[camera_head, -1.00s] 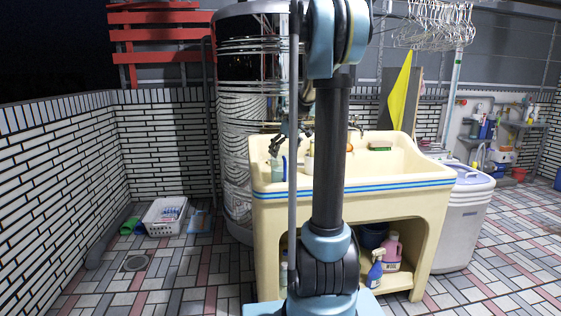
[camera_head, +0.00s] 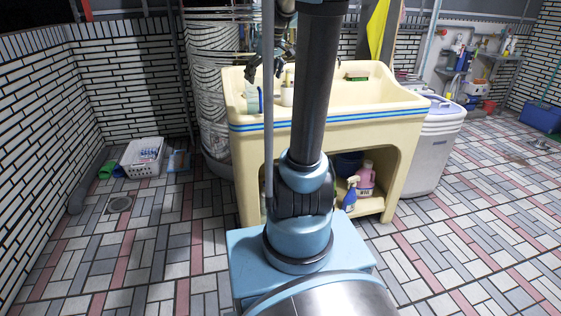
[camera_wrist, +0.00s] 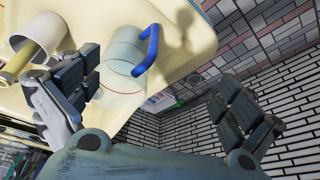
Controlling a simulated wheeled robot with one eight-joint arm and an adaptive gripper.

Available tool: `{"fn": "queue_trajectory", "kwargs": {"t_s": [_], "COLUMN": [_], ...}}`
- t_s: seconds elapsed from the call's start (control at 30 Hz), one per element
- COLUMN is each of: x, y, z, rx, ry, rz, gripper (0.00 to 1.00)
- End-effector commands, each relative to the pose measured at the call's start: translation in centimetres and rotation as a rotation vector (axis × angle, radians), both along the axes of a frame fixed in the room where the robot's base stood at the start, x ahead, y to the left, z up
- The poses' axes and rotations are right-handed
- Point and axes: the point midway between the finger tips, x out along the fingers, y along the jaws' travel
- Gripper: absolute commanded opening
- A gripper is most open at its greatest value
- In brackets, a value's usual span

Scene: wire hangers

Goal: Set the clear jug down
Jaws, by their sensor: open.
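The clear jug (camera_wrist: 124,58) with a blue handle (camera_wrist: 149,48) stands on the left ledge of the cream sink (camera_head: 330,119). It also shows at the sink's front left corner in the head view (camera_head: 252,99). My gripper (camera_wrist: 155,88) is open, with its two fingers spread wide and nothing between them. In the head view, my gripper (camera_head: 270,66) is just above the jug, apart from it. My arm's column hides part of the sink.
A white cup (camera_wrist: 40,36) with a yellowish stick-like thing stands beside the jug. A green item (camera_head: 357,78) lies at the sink's back. A spray bottle (camera_head: 350,194) and a pink bottle (camera_head: 365,180) are below. A white basket (camera_head: 142,158) is on the floor at left.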

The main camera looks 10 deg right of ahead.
Motion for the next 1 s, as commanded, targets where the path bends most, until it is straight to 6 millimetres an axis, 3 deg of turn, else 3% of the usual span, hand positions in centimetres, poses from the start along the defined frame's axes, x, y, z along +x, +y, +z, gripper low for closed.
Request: {"fn": "queue_trajectory", "kwargs": {"t_s": [0.1, 0.37, 0.6, 0.8, 1.0], "x": [-4.7, -13.9, -21.6, -27.3, -31.0], "y": [0.7, 1.4, 1.5, 1.2, 0.8], "z": [-1.3, -5.2, -10.0, -14.8, -18.5], "rx": [-0.007, -0.024, -0.043, -0.059, -0.07], "ry": [0.022, 0.068, 0.098, 0.117, 0.127], "rz": [-0.053, -0.178, -0.296, -0.394, -0.469], "gripper": [1.0, 1.0, 1.0, 1.0, 1.0]}}
